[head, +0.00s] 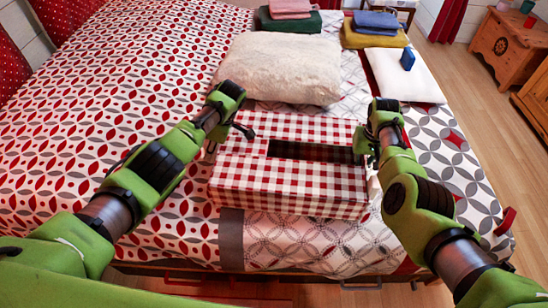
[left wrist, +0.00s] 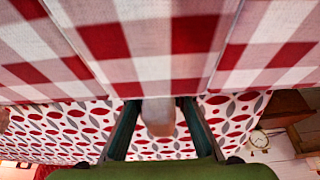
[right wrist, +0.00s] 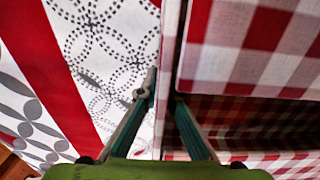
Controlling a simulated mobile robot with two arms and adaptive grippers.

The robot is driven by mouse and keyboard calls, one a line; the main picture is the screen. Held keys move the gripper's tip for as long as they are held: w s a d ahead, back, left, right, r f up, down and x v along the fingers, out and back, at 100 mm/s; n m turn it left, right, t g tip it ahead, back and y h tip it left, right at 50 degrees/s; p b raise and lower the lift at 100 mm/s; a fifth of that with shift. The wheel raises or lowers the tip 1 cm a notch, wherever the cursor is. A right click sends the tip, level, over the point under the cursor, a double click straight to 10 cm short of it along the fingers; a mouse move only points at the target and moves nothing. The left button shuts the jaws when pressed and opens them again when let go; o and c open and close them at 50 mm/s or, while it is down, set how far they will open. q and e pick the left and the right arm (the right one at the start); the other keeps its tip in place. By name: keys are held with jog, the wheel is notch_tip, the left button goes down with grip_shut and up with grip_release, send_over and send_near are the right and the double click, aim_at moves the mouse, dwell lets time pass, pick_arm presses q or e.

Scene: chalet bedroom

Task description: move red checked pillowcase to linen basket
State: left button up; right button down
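A boxy thing (head: 290,185) covered in red and white checks sits on the bed, with a dark slot-shaped opening in its top. I cannot tell a separate red checked pillowcase from it. My left gripper (head: 230,140) is at its left end, fingers apart; in the left wrist view the checked cloth (left wrist: 160,45) is close above the fingers, with a small pale brown part (left wrist: 159,115) between them. My right gripper (head: 365,150) is at its right end. In the right wrist view its fingers are apart, one outside the checked wall (right wrist: 225,70) and one by the dark opening.
A cream pillow (head: 285,68) lies just behind the checked thing. Folded pink (head: 290,8), green, blue (head: 376,20) and yellow textiles lie at the bed's far side, beside a white pillow (head: 408,80). A wooden chest (head: 508,45) stands on the right. The patterned bedspread (head: 110,120) is clear on the left.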

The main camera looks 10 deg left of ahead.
aim_at(365, 157)
pick_arm(q)
grip_shut()
jog(key=shift+r, duration=0.1)
